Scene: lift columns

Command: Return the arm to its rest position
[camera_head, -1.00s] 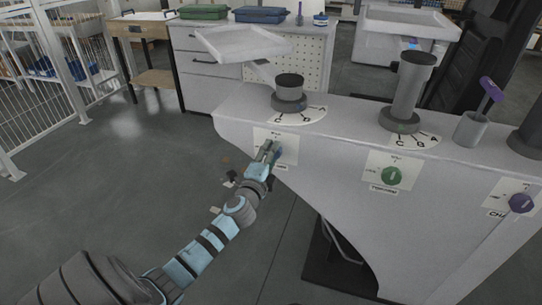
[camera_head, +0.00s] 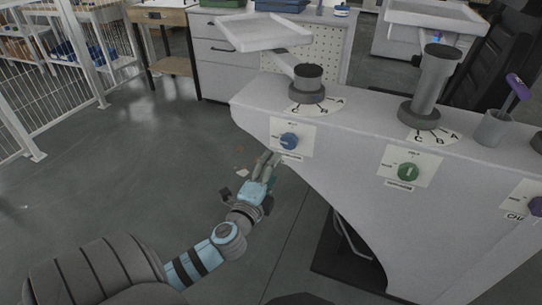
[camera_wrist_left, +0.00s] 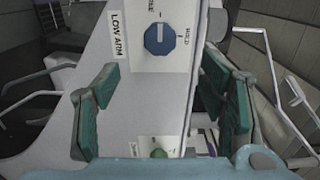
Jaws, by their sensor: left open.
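My left gripper (camera_head: 268,160) is in the head view, in front of the console's face, just below and left of the blue knob (camera_head: 289,141). In the left wrist view its two green-padded fingers (camera_wrist_left: 166,112) are spread wide with nothing between them. My left arm (camera_head: 212,250) reaches in from the lower left. My right gripper is not in view.
The grey console (camera_head: 340,150) carries a short column (camera_head: 308,82), a taller column (camera_head: 432,85) and a cup with a purple-topped tool (camera_head: 494,126). A green knob (camera_head: 408,172) is on its face. Open floor (camera_head: 130,170) lies left.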

